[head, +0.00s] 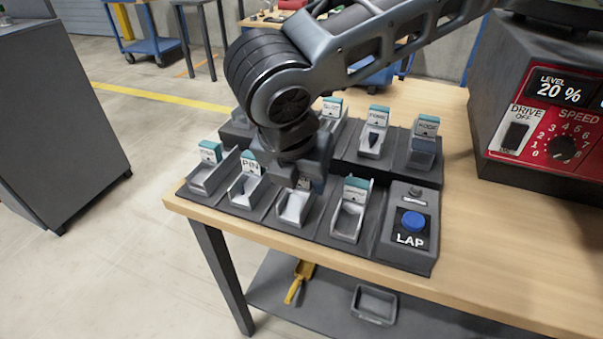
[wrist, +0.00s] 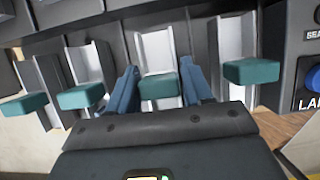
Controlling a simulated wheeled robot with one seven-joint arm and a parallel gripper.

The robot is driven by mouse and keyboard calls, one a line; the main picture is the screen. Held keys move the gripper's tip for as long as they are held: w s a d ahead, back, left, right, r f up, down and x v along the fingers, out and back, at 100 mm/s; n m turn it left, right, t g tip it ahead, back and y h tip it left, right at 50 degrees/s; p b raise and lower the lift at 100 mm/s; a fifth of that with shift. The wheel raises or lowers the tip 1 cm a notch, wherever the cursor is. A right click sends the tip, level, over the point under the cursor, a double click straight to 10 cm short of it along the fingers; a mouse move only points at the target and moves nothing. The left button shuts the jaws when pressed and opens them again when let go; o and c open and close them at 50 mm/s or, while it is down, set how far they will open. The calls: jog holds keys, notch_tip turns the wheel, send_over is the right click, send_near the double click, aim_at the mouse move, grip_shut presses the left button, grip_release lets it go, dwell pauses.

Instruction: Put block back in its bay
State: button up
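The block (head: 294,207) is a light metal chute with a teal-topped tab, third from the left in the front row of the dark rack. It sits low in its bay, in line with its neighbours. My gripper (wrist: 159,82) is over it, with one blue finger on each side of its teal tab (wrist: 158,88). The fingers are very close to the tab; I cannot tell if they press on it. In the head view my wrist (head: 295,150) hides most of the tab and the fingertips.
Similar chutes stand close on both sides, at left (head: 247,190) and right (head: 349,217), with more in the back row (head: 375,140). A panel with a blue LAP button (head: 413,221) is at the rack's right end. A red control box (head: 545,130) stands farther right on the wooden bench.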

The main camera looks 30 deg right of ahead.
jog(key=o, duration=0.3)
jog(key=shift+r, duration=0.25)
jog(key=p+v, duration=0.2)
jog(key=v, duration=1)
jog(key=shift+p, duration=0.4)
jog(key=shift+d, duration=0.1)
